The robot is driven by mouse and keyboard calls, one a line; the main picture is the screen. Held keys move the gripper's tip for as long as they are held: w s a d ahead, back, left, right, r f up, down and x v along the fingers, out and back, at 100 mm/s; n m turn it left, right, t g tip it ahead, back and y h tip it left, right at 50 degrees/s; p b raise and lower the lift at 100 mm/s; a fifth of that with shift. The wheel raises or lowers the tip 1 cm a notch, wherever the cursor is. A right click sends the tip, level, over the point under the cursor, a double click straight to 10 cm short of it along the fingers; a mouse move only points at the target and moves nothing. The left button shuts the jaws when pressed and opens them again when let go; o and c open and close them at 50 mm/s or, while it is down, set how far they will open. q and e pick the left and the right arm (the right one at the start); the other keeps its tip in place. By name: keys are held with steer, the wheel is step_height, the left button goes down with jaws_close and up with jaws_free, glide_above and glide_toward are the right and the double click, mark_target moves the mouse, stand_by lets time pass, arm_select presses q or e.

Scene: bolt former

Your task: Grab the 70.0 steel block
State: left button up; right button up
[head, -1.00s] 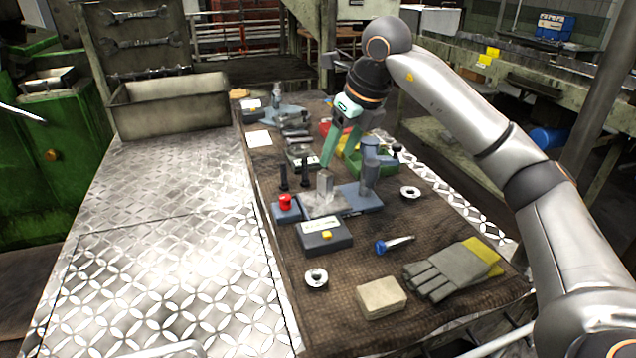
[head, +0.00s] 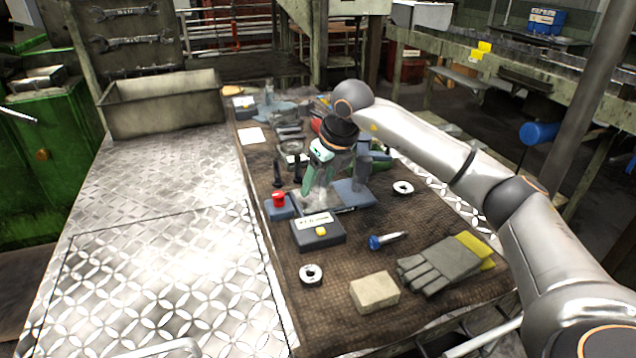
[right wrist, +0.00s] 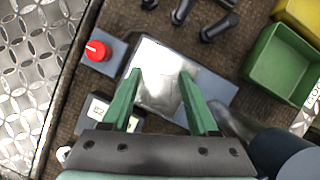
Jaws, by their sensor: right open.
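The steel block (right wrist: 158,62) is a shiny silver piece between my right fingers in the right wrist view. No size marking is readable on it. In the head view, its bright metal (head: 321,194) is partly hidden by my gripper. It is at the blue-grey base of a bench stand (head: 353,190). My right gripper (right wrist: 160,74) has green fingers, is open and points down over the block, one finger on each side. I cannot tell whether the fingers touch it. In the head view the right gripper (head: 313,190) is above the stand's base. My left gripper is not in view.
A red button (head: 279,199) and a black box with a yellow button (head: 318,231) are close by. Dark bolts (head: 277,174) stand behind. A green bin (right wrist: 283,62) is to the right. A blue-headed bolt (head: 385,240), tan block (head: 375,292) and gloves (head: 440,268) lie in front.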

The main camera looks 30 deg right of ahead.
steer(key=shift+c, duration=0.2)
jaws_close()
steer(key=shift+r, duration=0.1)
stand_by(1.0)
